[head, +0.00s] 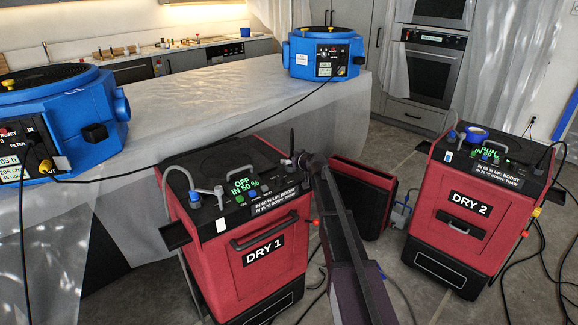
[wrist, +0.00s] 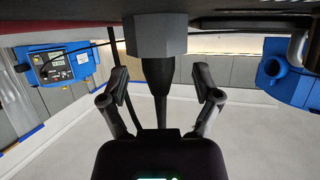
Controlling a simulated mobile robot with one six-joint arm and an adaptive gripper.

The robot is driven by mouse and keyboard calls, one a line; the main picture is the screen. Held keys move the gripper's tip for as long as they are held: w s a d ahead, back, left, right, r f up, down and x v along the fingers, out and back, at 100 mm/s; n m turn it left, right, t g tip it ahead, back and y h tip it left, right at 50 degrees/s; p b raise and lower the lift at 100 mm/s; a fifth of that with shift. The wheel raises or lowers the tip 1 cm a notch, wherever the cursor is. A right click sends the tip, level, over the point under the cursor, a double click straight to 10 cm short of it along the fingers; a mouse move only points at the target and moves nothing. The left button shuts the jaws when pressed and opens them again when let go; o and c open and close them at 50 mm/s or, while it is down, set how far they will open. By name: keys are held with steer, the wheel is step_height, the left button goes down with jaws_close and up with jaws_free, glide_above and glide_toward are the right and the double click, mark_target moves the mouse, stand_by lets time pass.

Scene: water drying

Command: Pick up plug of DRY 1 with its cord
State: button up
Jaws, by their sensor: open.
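In the wrist view a plug with a grey angular body (wrist: 156,36) and a black tapered sleeve (wrist: 157,70) stands in the middle, its dark cord running down toward my palm. My gripper (wrist: 160,88) is open, with one finger on each side of the sleeve and cord and a visible gap on both sides. In the head view my gripper (head: 305,160) is at the back right corner of the red DRY 1 unit (head: 270,255), small and dark. The plug cannot be made out clearly there. The DRY 1 display reads OFF.
A plastic-covered counter (head: 200,110) runs behind DRY 1, with blue machines at left (head: 60,115) and right (head: 323,55). A red box (head: 362,200) stands right of my arm. DRY 2 (head: 465,215) is at right. Loose cords lie on the floor.

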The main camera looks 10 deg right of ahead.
stand_by(0.4)
jaws_close()
steer(key=shift+r, duration=0.15)
step_height(320, 180, up, 3)
steer(key=p, duration=0.3)
steer(key=s+d+r+p, duration=0.1)
steer(key=s+d, duration=0.1)
steer(key=s, duration=0.5)
steer(key=s+d+p, duration=0.1)
steer(key=s+d, duration=0.2)
steer(key=s, duration=0.5)
steer(key=shift+s+r, duration=0.15)
steer(key=shift+r, duration=0.2)
